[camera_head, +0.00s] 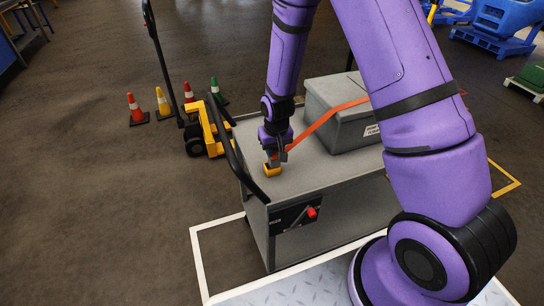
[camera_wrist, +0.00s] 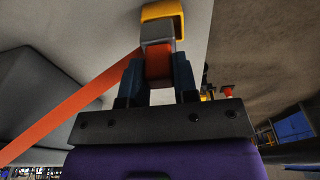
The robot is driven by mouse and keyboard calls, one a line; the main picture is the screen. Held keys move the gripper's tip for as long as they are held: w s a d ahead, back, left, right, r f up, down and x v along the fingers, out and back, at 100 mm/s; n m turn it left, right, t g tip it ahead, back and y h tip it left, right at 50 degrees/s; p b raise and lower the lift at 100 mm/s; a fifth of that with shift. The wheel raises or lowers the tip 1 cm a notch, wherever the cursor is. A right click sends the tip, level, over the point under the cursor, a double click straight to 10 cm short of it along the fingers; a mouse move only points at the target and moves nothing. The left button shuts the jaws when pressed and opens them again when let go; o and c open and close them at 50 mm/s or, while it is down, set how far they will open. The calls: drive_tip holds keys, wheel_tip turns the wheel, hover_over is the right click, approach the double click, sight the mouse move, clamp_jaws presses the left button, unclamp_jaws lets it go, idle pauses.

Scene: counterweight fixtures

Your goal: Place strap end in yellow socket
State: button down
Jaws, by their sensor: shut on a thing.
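My gripper (camera_head: 274,155) is over the left end of the grey cart top, pointing down. Its two fingers also show in the wrist view (camera_wrist: 159,78), shut on the strap end (camera_wrist: 158,38), a grey piece on an orange strap (camera_wrist: 65,110). The strap end is right at the yellow socket (camera_wrist: 163,12); I cannot tell how deep it sits in it. In the head view the socket (camera_head: 272,170) stands on the cart top just below my gripper. The orange strap (camera_head: 326,118) runs from my gripper up and right over a grey box.
The grey box (camera_head: 345,110) stands on the cart (camera_head: 300,178) right of my gripper. The cart has a black handle bar (camera_head: 226,140) and a red knob (camera_head: 311,212). A yellow pallet truck (camera_head: 208,130) and several cones (camera_head: 163,103) stand behind left. Floor at left is clear.

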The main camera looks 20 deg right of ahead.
sight(273, 162)
drive_tip(key=shift+w+a, duration=0.15)
drive_tip(key=shift+w, duration=0.05)
drive_tip(key=shift+w+a+f, duration=0.15)
drive_tip(key=shift+f, duration=1.65)
drive_tip(key=shift+f, duration=0.1)
drive_tip(key=c, duration=0.9)
unclamp_jaws()
